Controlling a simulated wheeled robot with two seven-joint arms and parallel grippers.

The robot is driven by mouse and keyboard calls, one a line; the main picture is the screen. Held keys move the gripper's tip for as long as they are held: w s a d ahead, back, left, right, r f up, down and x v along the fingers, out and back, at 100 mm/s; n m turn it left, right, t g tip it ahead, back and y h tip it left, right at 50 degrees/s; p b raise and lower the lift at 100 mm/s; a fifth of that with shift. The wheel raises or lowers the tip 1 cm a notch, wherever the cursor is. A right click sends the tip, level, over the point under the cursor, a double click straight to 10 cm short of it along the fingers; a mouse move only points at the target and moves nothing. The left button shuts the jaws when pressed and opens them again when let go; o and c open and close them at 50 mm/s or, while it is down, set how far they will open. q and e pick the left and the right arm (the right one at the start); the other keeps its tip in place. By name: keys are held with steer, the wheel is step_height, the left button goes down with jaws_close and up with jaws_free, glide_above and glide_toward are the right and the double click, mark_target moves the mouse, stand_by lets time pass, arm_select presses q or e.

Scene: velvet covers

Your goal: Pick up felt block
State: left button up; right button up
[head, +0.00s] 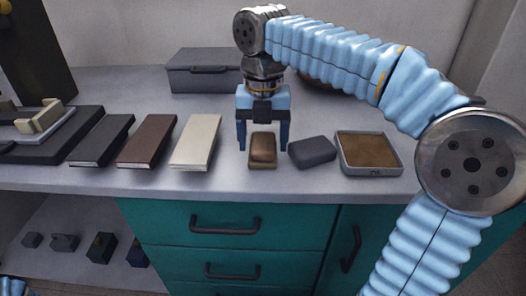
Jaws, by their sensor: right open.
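A small brown block (263,147) with a paler lower edge lies near the front of the grey counter. A dark grey rounded block (312,152) lies just right of it. I cannot tell for certain from their looks which of the two is the felt block. My right gripper (263,146) points down with its blue fingers open, one on each side of the brown block in the picture. Whether the fingers touch it cannot be told. The right finger is close to the left end of the grey block. My left gripper is not in view.
A shallow tray with a brown pad (369,169) stands right of the blocks. A cream book (196,142), a brown book (147,139) and a dark book (102,139) lie to the left. A grey box (204,78) stands behind. Teal drawers (160,222) are below the counter edge.

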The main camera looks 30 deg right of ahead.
steer(key=shift+f, duration=0.6)
steer(key=c, duration=0.8)
steer(key=shift+r, duration=0.1)
steer(key=shift+c, duration=0.2)
